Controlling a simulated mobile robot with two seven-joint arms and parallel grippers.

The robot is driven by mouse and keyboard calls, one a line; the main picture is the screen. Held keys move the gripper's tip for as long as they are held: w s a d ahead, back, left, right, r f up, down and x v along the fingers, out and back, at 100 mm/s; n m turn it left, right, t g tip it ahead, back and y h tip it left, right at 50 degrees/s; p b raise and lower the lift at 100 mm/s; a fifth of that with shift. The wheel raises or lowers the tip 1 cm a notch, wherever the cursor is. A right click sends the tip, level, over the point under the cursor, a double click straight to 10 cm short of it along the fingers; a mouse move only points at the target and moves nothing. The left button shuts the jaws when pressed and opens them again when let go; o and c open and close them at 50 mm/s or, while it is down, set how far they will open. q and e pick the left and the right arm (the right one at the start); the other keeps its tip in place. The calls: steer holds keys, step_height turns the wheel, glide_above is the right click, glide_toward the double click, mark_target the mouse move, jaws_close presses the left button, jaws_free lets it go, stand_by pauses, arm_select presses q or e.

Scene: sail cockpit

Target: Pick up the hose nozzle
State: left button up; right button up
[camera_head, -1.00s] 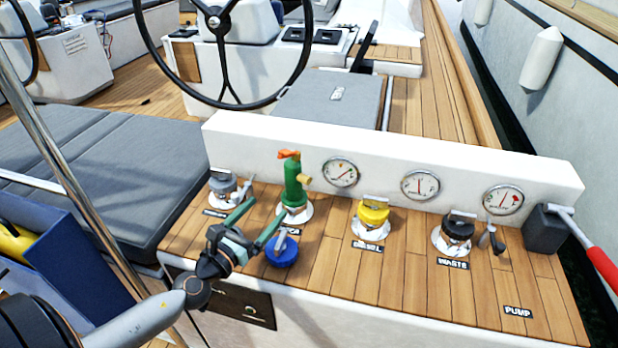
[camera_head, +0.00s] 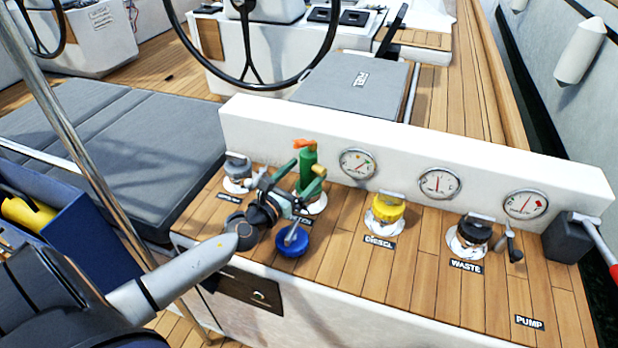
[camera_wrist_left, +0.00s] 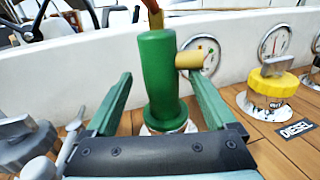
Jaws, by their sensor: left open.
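The hose nozzle (camera_head: 307,172) is green with an orange top and a brass side outlet. It stands upright on a round metal deck fitting on the teak panel (camera_head: 345,262). In the left wrist view the nozzle (camera_wrist_left: 159,80) stands between the two green fingers, with its brass outlet pointing right. My left gripper (camera_head: 288,181) is open, its fingers on either side of the nozzle. It also shows in the left wrist view (camera_wrist_left: 160,92). I see no clear contact between fingers and nozzle. The nozzle's base is partly hidden behind the gripper. My right gripper is not in view.
A blue cap (camera_head: 292,240) lies close below the gripper. A grey-capped fitting (camera_head: 238,172), yellow diesel cap (camera_head: 388,209) and black waste cap (camera_head: 476,231) stand nearby. A white wall with gauges (camera_head: 439,183) rises behind. A steel pole (camera_head: 88,180) stands left.

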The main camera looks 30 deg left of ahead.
arm_select(q)
steer(key=shift+w+d+f, duration=0.15)
steer(key=shift+w, duration=2.45)
steer(key=shift+c, duration=0.3)
jaws_close()
